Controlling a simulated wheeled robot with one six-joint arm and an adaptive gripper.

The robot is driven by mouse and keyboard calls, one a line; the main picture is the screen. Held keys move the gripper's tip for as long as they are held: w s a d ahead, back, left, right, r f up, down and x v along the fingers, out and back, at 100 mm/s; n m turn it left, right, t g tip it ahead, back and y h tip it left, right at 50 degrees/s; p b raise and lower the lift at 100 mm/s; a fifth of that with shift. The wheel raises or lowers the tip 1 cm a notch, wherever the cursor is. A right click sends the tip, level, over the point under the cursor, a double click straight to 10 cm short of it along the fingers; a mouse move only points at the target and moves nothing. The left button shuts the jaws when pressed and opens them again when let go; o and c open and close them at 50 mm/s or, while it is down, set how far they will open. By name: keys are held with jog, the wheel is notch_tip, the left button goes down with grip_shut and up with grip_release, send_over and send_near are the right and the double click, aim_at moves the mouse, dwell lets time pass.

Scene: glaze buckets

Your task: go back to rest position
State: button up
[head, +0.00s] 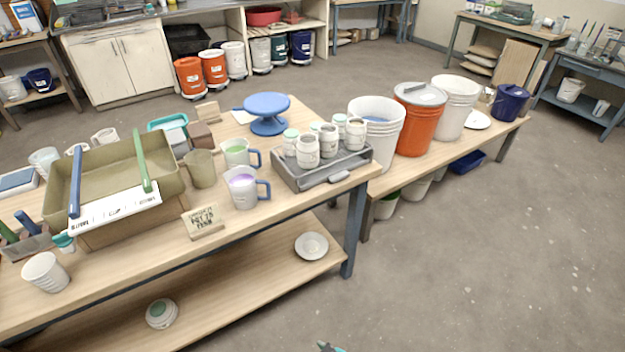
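Only a small dark and teal tip of what looks like my gripper (330,347) shows at the bottom edge of the head view, low over the grey floor. The rest of it is cut off by the frame, so whether it is open or shut cannot be seen. It is apart from the wooden workbench (130,262) and in front of its lower shelf. No held object is visible.
The bench carries an olive tub (105,165), mugs, a grey tray (330,172) with several jars, and a blue turntable (267,108). White and orange buckets (418,120) stand on the bench behind. Open floor (480,260) lies to the right.

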jog(key=s+d+r+m+t+h, duration=0.2)
jog(key=s+d+r, duration=0.1)
jog(key=s+d, duration=0.4)
jog(key=s+d+r+m+t+h, duration=0.1)
jog(key=s+d+r+m+t, duration=0.25)
jog(key=s, duration=0.65)
jog(key=s+d+r+m+t+h, duration=0.1)
jog(key=s+d+r, duration=0.1)
jog(key=s+r, duration=0.2)
jog(key=s+d+r+t, duration=0.1)
jog(key=s+r, duration=0.3)
jog(key=r, duration=0.6)
jog(key=s+d+r+m+t+h, duration=0.1)
jog(key=s+d+r, duration=0.2)
jog(key=s+r, duration=0.2)
notch_tip(320, 180, up, 3)
jog(key=shift+d+m+h, duration=0.3)
jog(key=shift+m, duration=0.05)
